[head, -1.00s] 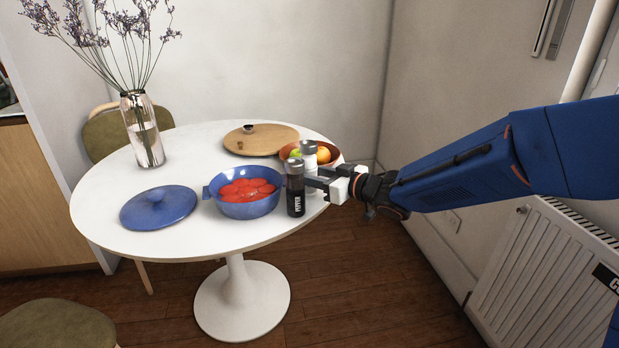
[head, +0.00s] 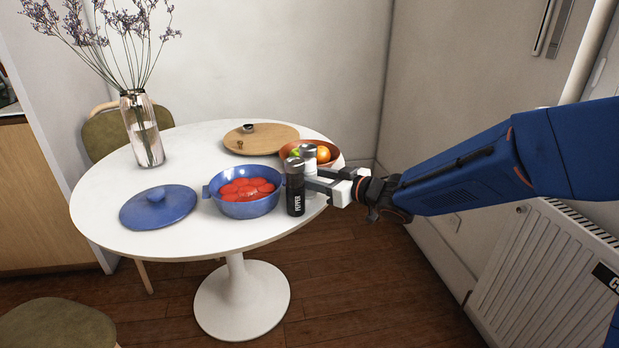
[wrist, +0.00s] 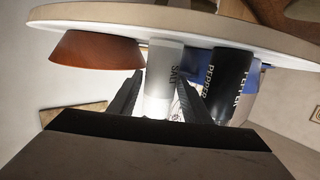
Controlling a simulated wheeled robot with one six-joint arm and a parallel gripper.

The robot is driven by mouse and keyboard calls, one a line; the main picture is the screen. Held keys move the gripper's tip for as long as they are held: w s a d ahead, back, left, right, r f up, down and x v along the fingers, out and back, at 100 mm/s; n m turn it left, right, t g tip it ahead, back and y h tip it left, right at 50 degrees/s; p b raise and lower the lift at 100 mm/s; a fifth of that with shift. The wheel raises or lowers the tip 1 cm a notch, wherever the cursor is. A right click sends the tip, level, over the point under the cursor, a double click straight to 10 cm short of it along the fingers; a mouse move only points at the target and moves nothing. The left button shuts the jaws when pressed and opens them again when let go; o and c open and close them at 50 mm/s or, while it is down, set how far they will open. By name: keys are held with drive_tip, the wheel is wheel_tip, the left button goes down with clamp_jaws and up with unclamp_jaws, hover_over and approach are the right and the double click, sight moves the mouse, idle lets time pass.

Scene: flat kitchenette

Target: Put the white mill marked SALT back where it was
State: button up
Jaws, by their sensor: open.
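The white SALT mill (head: 309,158) with a silver top stands on the table at its right side, partly hidden behind the black PEPPER mill (head: 295,188). In the wrist view, which shows the table upside down, the SALT mill (wrist: 164,68) is between the two dark fingers, its base at the tabletop. The PEPPER mill (wrist: 227,82) is just to its right there, outside the fingers. My gripper (head: 318,181) is open around the SALT mill, reaching in from the right. Its fingertips are partly hidden in the head view.
A blue pot (head: 245,206) with red pieces is left of the mills. A fruit bowl (head: 330,159) is close behind them. A blue lid (head: 158,213), a round wooden board (head: 272,137) and a flower vase (head: 145,140) also stand on the white table (head: 190,165).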

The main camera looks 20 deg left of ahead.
drive_tip(key=v, duration=1.1)
drive_tip(key=shift+d, duration=0.1)
drive_tip(key=w+d+r+m+t+h, duration=0.15)
drive_tip(key=d+m+t+h, duration=0.35)
drive_tip(key=d, duration=1)
drive_tip(key=w+d+r+m+t+h, duration=0.1)
drive_tip(key=w+d+m+t+h, duration=0.15)
drive_tip(key=d+h, duration=0.75)
drive_tip(key=s+d+f+m+g, duration=0.2)
drive_tip(key=s+d, duration=0.5)
drive_tip(key=d, duration=0.2)
drive_tip(key=s+d+f+m+g, duration=0.2)
drive_tip(key=s+d+f+m, duration=0.1)
drive_tip(key=s+d, duration=0.45)
drive_tip(key=s+d+f+g, duration=0.1)
drive_tip(key=s+f+g, duration=0.1)
drive_tip(key=s, duration=0.5)
drive_tip(key=s+d+f+m+g, duration=0.1)
drive_tip(key=s+f+g, duration=0.1)
drive_tip(key=s, duration=0.6)
drive_tip(key=shift+s+d+f, duration=0.15)
drive_tip(key=shift+d+f, duration=0.05)
drive_tip(key=shift+d, duration=0.05)
